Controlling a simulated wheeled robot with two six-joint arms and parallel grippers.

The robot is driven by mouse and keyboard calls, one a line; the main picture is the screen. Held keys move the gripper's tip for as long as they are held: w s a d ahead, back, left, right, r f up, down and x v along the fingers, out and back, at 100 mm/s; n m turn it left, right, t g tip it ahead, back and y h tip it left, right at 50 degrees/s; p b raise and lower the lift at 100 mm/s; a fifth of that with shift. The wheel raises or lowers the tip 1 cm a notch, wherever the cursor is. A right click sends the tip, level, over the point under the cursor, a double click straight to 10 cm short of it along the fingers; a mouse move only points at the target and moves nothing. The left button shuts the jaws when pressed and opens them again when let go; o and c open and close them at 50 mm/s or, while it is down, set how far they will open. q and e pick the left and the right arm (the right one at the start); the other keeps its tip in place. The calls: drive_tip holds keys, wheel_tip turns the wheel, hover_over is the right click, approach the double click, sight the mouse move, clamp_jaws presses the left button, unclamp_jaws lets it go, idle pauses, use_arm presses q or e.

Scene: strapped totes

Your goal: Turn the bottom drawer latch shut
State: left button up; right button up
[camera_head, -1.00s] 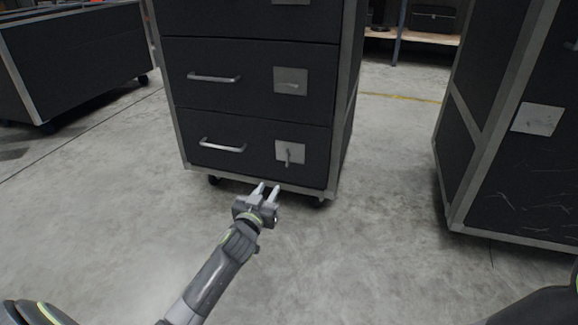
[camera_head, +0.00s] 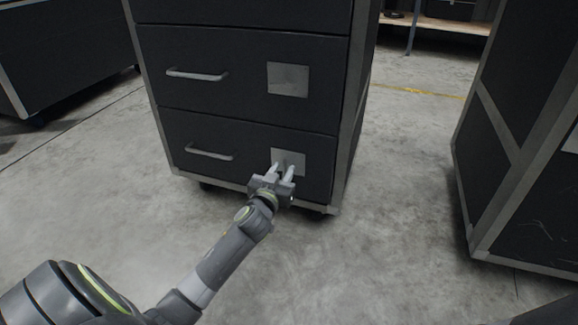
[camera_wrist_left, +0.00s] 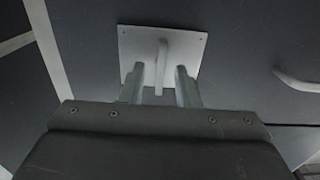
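The bottom drawer (camera_head: 190,133) is closed in the dark cabinet, with a metal handle (camera_head: 209,153) at left and a square latch plate (camera_head: 290,157) at right. My left gripper (camera_head: 283,169) is right in front of this plate and covers its lower part. In the left wrist view the latch lever (camera_wrist_left: 162,62) stands out from the plate (camera_wrist_left: 190,44), lined up along the fingers. The open fingers of my left gripper (camera_wrist_left: 161,75) lie on either side of the lever, with gaps visible. My right gripper is out of view.
The drawer above has its own handle (camera_head: 197,75) and latch plate (camera_head: 288,79). Another dark case (camera_head: 530,120) stands at the right and one (camera_head: 60,60) at the back left. The concrete floor (camera_head: 400,200) between the cabinets is clear.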

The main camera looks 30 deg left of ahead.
use_arm(q)
clamp_jaws()
